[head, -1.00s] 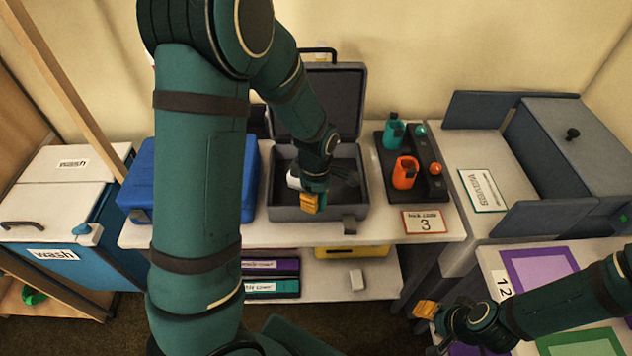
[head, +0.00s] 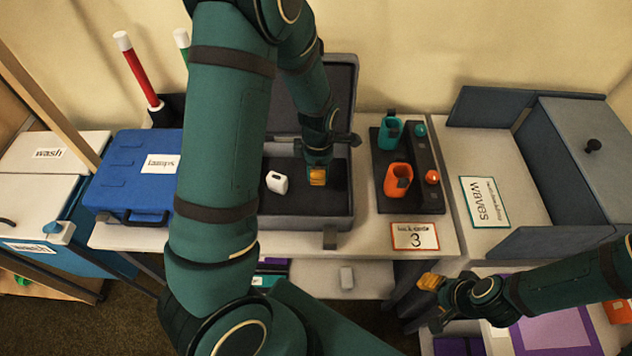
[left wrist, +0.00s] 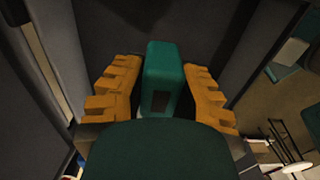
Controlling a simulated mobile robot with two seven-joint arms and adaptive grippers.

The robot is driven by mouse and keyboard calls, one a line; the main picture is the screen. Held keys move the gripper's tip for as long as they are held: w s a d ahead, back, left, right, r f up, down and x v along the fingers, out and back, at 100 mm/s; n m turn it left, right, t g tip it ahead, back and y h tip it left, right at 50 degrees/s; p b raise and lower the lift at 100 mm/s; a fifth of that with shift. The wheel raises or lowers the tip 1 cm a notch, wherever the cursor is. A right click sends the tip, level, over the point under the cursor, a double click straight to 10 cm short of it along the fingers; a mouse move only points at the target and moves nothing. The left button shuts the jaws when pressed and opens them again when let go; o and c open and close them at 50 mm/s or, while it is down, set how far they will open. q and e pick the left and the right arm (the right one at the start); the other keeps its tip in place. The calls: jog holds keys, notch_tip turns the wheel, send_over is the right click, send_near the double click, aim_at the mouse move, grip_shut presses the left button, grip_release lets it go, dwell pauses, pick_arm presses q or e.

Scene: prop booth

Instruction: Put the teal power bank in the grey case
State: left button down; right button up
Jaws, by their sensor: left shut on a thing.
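The grey case (head: 345,216) stands open on the bench in the head view, its lid raised at the back. My left gripper (head: 318,177) points down over the right part of its interior. In the left wrist view, the teal power bank (left wrist: 162,75) sits upright between the orange fingers of that gripper (left wrist: 165,95), which is shut on it. In the head view the power bank is hidden by the gripper, and I cannot tell whether it touches the case floor. My right gripper (head: 432,300) is at the lower right, away from the case; its finger gap is unclear.
A white item (head: 277,182) lies inside the case, left of the gripper. A blue case (head: 130,170) stands left. A dark rack (head: 412,195) with teal and orange items stands close on the right.

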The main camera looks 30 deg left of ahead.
aim_at(318, 189)
pick_arm(q)
jog(key=shift+w+f+b, duration=0.15)
jog(key=shift+f+b, duration=0.25)
jog(key=shift+f, duration=2.3)
jog(key=shift+r, duration=0.1)
jog(key=c, duration=0.9)
grip_release()
jog(key=shift+f, duration=0.2)
jog(key=shift+o, duration=0.2)
